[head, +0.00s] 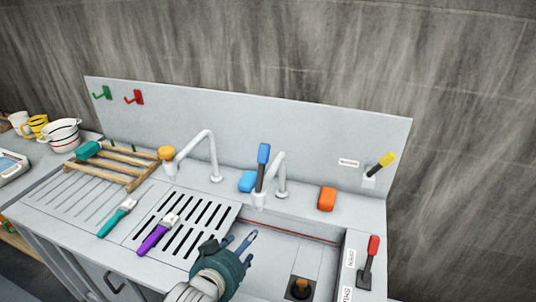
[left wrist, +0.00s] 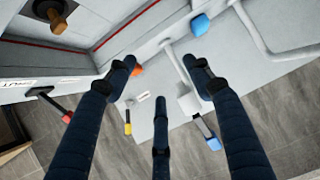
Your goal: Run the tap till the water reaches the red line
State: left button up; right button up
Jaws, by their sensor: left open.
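The sink basin (head: 275,250) has a red line (head: 295,229) along its upper back wall; the line also shows in the left wrist view (left wrist: 45,45). A brown-topped plug (head: 301,287) stands at the drain. I see no water in the visible part of the basin. The right tap (head: 281,170) has an upright blue-tipped lever (head: 263,154), also in the left wrist view (left wrist: 212,142). The left tap (head: 208,145) has an orange knob (head: 167,153). My left gripper (head: 238,240) is open and empty, its fingers spread over the basin's left edge, below the right tap.
A red lever (head: 373,247) stands at the right, and a yellow lever (head: 386,160) is on the back panel. A blue sponge (head: 246,181) and an orange sponge (head: 327,199) lie on the ledge. Brushes (head: 158,233) and a wooden rack (head: 120,165) lie left.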

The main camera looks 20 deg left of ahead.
aim_at(264, 159)
pick_arm(q)
jog(key=w+r+t, duration=0.3)
jog(key=r, duration=0.5)
jog(key=w+r+t, duration=0.3)
jog(key=w+r, duration=0.1)
jog(key=r, duration=0.5)
jog(key=shift+h, duration=0.3)
jog(key=w+p, duration=0.1)
jog(key=w, duration=0.2)
jog(key=w+p, duration=0.2)
jog(key=w, duration=0.2)
jog(key=w+d+p, duration=0.1)
jog(key=w, duration=0.2)
jog(key=shift+w+d, duration=0.1)
jog(key=shift+w, duration=0.2)
grip_shut()
